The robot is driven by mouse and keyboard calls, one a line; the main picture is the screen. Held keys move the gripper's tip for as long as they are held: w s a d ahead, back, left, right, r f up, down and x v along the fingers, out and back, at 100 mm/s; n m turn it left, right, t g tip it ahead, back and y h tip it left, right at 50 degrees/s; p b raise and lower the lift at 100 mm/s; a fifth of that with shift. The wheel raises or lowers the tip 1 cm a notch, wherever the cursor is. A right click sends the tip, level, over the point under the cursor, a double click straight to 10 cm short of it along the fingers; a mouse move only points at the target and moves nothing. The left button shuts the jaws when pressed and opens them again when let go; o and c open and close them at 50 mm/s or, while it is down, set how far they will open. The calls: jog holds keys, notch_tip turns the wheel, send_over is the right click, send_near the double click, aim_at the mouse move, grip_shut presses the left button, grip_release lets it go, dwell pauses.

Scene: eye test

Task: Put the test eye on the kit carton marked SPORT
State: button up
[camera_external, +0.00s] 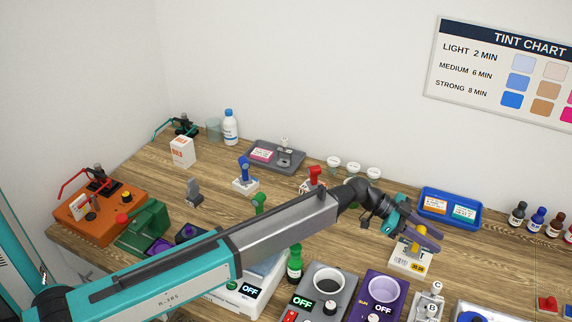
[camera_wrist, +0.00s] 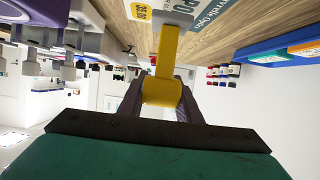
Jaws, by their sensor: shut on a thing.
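My gripper (camera_wrist: 163,100) is shut on a yellow piece (camera_wrist: 168,55), which I take to be the test eye. Its rounded end is between the dark fingers, and its stem runs to a small grey end (camera_wrist: 172,14). I cannot tell whether the grey end touches the carton.
A blue tray (camera_external: 424,214) with two labelled cards lies behind the carton, and small bottles (camera_external: 536,219) stand to its right. A purple warmer (camera_external: 383,291) and a grey one (camera_external: 328,287) stand in front. A red-handled piece (camera_external: 316,175) stands behind my arm.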

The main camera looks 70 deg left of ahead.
jog(key=shift+f, duration=0.7)
jog(key=shift+f, duration=0.15)
jog(key=o, duration=1.2)
jog(key=shift+c, duration=0.2)
jog(key=shift+r, duration=0.25)
jog(key=b+v, duration=0.3)
jog(key=v, duration=0.9)
